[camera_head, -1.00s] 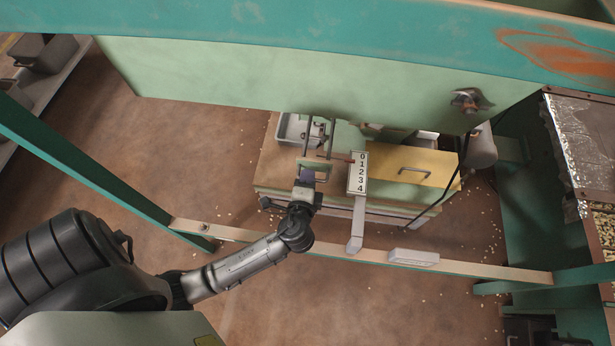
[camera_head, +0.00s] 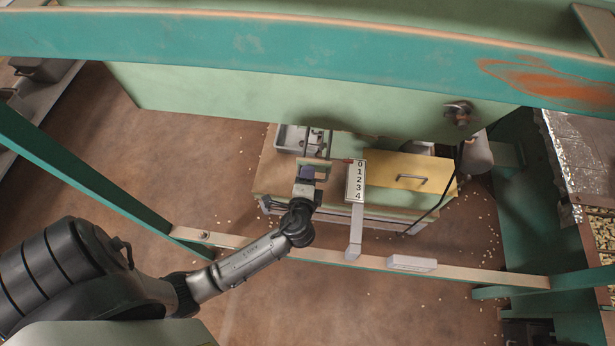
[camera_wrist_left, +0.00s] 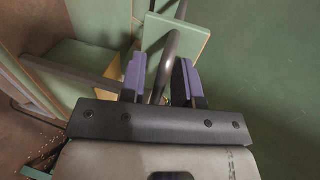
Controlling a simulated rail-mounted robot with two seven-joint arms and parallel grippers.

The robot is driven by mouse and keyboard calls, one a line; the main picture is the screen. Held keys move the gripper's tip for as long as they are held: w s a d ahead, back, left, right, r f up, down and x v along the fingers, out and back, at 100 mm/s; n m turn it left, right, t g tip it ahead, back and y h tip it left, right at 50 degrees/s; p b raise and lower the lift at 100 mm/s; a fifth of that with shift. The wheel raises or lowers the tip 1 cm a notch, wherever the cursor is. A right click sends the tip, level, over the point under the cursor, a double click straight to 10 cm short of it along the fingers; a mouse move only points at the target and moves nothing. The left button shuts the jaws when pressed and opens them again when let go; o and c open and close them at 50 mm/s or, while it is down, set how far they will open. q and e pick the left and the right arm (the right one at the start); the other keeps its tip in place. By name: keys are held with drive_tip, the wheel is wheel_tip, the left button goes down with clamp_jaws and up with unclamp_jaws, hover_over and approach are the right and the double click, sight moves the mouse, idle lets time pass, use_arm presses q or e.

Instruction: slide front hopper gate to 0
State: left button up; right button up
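The front hopper (camera_head: 300,95) is a pale green slanted panel below a teal beam. Under it, a white scale plate (camera_head: 356,181) reads 0 to 4 from top to bottom. A small red pointer (camera_head: 346,161) stands at its left edge, about level with the 0. My left gripper (camera_head: 306,172) is beneath the hopper, left of the scale. In the left wrist view its purple fingers (camera_wrist_left: 161,80) close around a grey bar handle (camera_wrist_left: 166,60) in front of a green plate (camera_wrist_left: 178,38). The slide rods are mostly hidden. My right gripper is out of view.
A tan-topped crossbar (camera_head: 470,272) runs in front, carrying the scale's post. Teal frame posts flank the space. Brown floor lies open on the left.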

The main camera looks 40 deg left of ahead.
use_arm(q)
drive_tip(key=shift+o, duration=0.3)
drive_tip(key=shift+s+d, duration=0.1)
drive_tip(key=shift+s+d+r, duration=0.1)
drive_tip(key=shift+s, duration=0.05)
drive_tip(key=p+v, duration=0.4)
drive_tip(key=v, duration=0.9)
drive_tip(key=shift+s, duration=0.1)
drive_tip(key=shift+d+r, duration=0.1)
